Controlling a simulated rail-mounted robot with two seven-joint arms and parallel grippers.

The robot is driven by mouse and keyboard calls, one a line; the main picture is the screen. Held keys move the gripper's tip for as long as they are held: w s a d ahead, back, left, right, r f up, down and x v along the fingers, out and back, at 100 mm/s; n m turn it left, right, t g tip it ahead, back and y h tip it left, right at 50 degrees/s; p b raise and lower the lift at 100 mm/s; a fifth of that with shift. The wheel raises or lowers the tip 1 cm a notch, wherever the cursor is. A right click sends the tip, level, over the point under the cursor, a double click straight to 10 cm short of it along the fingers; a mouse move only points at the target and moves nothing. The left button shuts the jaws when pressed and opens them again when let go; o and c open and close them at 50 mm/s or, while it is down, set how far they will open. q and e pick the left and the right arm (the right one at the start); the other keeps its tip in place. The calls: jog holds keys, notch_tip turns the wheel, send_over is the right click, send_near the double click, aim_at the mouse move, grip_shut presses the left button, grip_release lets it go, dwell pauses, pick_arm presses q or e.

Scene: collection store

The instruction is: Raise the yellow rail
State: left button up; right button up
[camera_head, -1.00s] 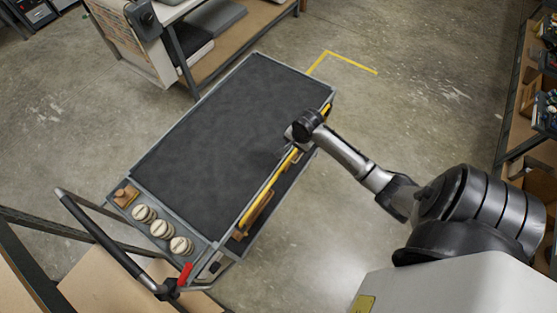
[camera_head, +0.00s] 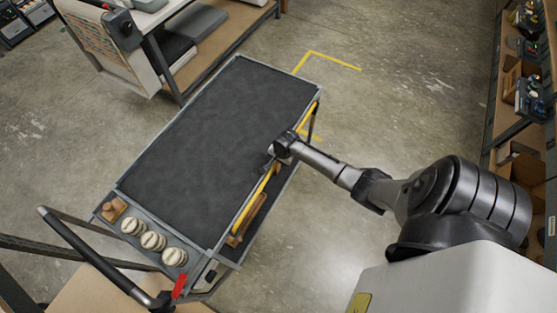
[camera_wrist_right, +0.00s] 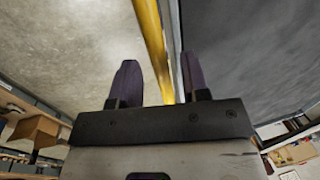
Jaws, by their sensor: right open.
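The yellow rail (camera_head: 252,204) runs along the right long side of the dark-topped cart (camera_head: 210,140). In the right wrist view the yellow rail (camera_wrist_right: 151,35) passes between the two fingers, nearer the middle of the gap, with the cart's grey edge (camera_wrist_right: 172,30) beside it. My right gripper (camera_wrist_right: 160,80) is open around the line of the rail; I cannot tell whether a finger touches it. In the head view my right gripper (camera_head: 269,164) is at about the middle of the rail and hides part of it. My left gripper is not in view.
The cart's near end holds several round cream objects (camera_head: 152,241), a wooden block (camera_head: 114,209) and a red lever (camera_head: 181,285). A black push handle (camera_head: 95,258) sticks out at lower left. A shelf unit (camera_head: 515,120) stands right. Floor between is clear.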

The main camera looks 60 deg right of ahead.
jog(key=shift+c, duration=0.3)
grip_shut()
dwell(0.4)
